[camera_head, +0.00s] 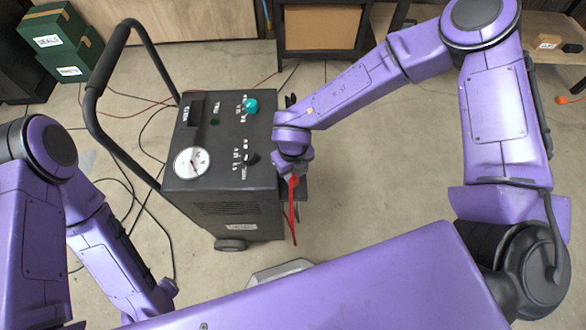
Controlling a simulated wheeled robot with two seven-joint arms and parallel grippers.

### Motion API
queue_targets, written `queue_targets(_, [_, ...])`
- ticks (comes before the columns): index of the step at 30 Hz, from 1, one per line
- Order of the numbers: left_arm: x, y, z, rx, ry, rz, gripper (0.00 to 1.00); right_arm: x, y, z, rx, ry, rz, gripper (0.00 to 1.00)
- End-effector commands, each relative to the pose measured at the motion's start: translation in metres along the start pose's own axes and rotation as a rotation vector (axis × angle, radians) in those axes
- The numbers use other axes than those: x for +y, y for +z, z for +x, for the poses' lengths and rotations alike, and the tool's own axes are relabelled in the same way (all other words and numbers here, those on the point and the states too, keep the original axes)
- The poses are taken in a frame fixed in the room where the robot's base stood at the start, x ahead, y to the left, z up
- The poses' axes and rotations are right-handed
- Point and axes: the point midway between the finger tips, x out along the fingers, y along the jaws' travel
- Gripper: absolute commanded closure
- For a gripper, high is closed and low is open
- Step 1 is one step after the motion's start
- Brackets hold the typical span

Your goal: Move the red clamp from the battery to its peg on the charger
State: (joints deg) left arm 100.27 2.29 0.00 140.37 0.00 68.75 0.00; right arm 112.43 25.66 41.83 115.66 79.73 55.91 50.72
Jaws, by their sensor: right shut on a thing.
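The charger (225,180) is a dark box on wheels with a dial gauge, knobs and a tall black handle at its left. My right gripper (290,178) is at the charger's right side, pointing down, shut on the red clamp (292,212). The clamp hangs down close beside the charger's right wall; I cannot tell whether it touches the wall or a peg. The peg is not clearly visible behind my gripper. My left arm comes in at the lower left, and its gripper end is hidden or out of frame. The battery is not clearly seen.
Green boxes (58,40) stand at the upper left. A dark-framed table (322,55) stands behind the charger. Black and red cables lie on the floor left of and behind the charger. The concrete floor (390,175) to the right is clear.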

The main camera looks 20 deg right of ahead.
Motion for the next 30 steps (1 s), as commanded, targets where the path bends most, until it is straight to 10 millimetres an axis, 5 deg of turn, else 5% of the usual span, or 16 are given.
queue_targets(9, [0.0005,0.0021,0.0051,0.000,0.000,0.000,0.37,0.0001,0.0002,0.0087,-0.001,0.000,-0.001,1.00])
queue_targets(10, [0.0004,0.0021,0.0049,0.000,0.000,0.000,0.37,0.0001,0.0002,0.0086,-0.001,0.000,-0.001,0.69])
queue_targets(12, [0.0004,0.0018,0.0043,0.000,0.000,0.000,0.37,0.0001,0.0002,0.0079,-0.001,0.000,-0.001,0.47])
queue_targets(13, [0.0004,0.0018,0.0043,0.000,0.000,0.000,0.37,0.0001,0.0001,0.0079,0.000,0.000,-0.001,0.43])
queue_targets(30, [0.0004,0.0016,0.0039,0.000,0.000,0.000,0.37,0.0019,0.0005,0.0030,-0.002,0.003,-0.004,0.43])
